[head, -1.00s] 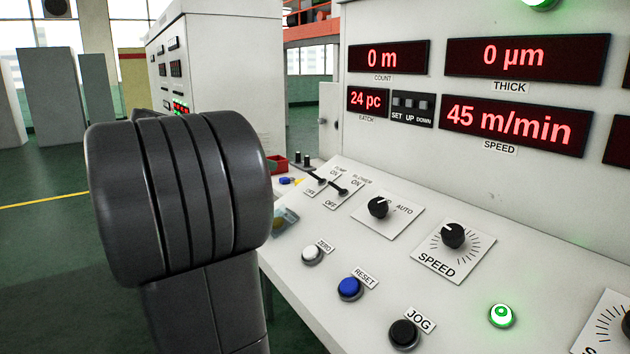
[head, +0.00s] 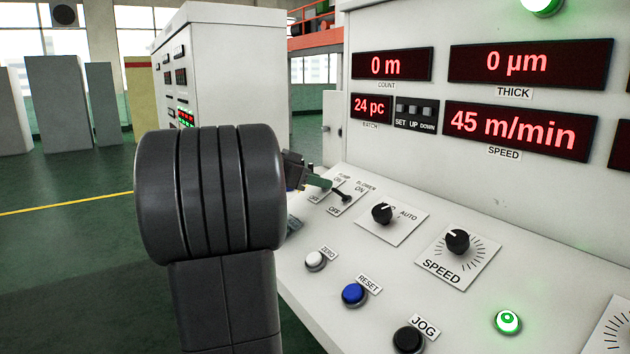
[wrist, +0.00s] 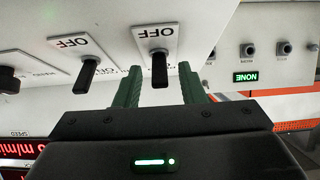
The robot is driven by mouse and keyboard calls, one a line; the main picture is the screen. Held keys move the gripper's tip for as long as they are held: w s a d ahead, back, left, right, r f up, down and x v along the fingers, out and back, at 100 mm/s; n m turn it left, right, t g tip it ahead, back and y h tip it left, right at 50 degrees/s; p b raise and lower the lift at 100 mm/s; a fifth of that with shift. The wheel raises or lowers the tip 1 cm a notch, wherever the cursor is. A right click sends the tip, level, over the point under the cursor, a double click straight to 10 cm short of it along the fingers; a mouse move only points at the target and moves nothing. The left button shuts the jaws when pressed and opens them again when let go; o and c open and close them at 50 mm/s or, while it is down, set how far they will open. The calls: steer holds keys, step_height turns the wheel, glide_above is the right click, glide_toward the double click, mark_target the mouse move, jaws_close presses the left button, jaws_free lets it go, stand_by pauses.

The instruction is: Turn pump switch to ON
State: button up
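The pump switch is the left of two toggles on the sloped panel in the head view. Its black lever (wrist: 158,68) shows in the wrist view, which is upside down, below an OFF label (wrist: 157,32). My gripper (head: 322,183) reaches the pump switch from the left in the head view. In the wrist view my gripper (wrist: 160,72) is open, with one green finger on each side of the pump lever. Gaps show between lever and fingers. In the head view the pump lever is hidden by my gripper. The pump plate's ON label is mostly covered in the wrist view.
The blower switch (head: 343,196) stands close to the right of the pump switch; its lever also shows in the wrist view (wrist: 85,75). A mode knob (head: 382,213), a speed knob (head: 457,241) and several buttons sit further along the panel.

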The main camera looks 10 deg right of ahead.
jaws_close()
